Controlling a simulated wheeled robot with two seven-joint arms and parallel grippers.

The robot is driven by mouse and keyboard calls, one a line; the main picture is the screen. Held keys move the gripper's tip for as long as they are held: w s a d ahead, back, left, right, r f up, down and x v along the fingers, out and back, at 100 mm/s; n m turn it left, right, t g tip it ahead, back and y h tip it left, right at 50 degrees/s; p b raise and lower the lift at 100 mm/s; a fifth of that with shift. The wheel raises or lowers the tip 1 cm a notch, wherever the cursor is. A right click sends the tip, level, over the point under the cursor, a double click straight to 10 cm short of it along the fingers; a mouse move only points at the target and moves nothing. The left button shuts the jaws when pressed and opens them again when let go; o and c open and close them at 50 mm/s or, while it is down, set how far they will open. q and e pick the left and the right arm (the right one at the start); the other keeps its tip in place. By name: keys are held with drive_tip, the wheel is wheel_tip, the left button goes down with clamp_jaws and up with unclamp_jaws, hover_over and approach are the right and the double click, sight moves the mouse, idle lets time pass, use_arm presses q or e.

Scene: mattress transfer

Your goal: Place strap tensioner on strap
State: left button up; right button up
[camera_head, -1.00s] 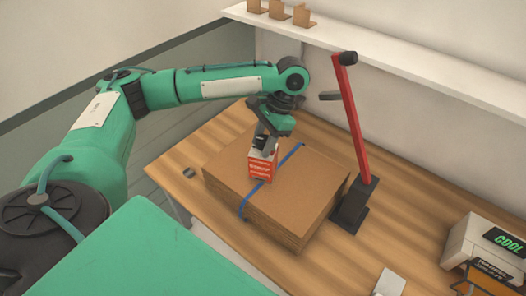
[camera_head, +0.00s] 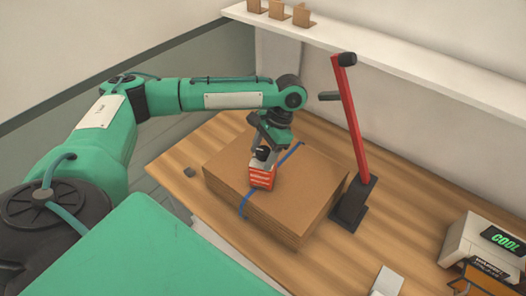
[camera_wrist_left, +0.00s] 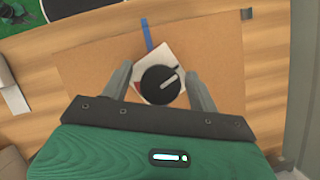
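The strap tensioner (camera_head: 262,176) is a small red and white block with a black knob on top; the knob and pale top also show in the left wrist view (camera_wrist_left: 160,84). It is at the blue strap (camera_head: 291,155), which runs across the cardboard stack (camera_head: 225,165) and passes behind or under the tensioner. Whether its base touches the strap is hidden. My left gripper (camera_head: 262,160) points down over it, one finger on each side in the wrist view, and appears shut on it. My right gripper is not in view.
A red lever on a black stand (camera_head: 352,203) rises right of the stack. A white machine with a green display (camera_head: 504,240) stands at the lower right. A shelf (camera_head: 400,68) runs along the wall. The wooden table (camera_head: 390,225) has free room around the stack.

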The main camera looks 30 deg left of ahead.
use_arm(q)
drive_tip(key=shift+w+r, duration=0.15)
drive_tip(key=shift+r, duration=0.1)
drive_tip(key=b+v, duration=0.1)
drive_tip(key=v, duration=1)
drive_tip(key=shift+r+b, duration=0.3)
drive_tip(key=shift+d, duration=0.1)
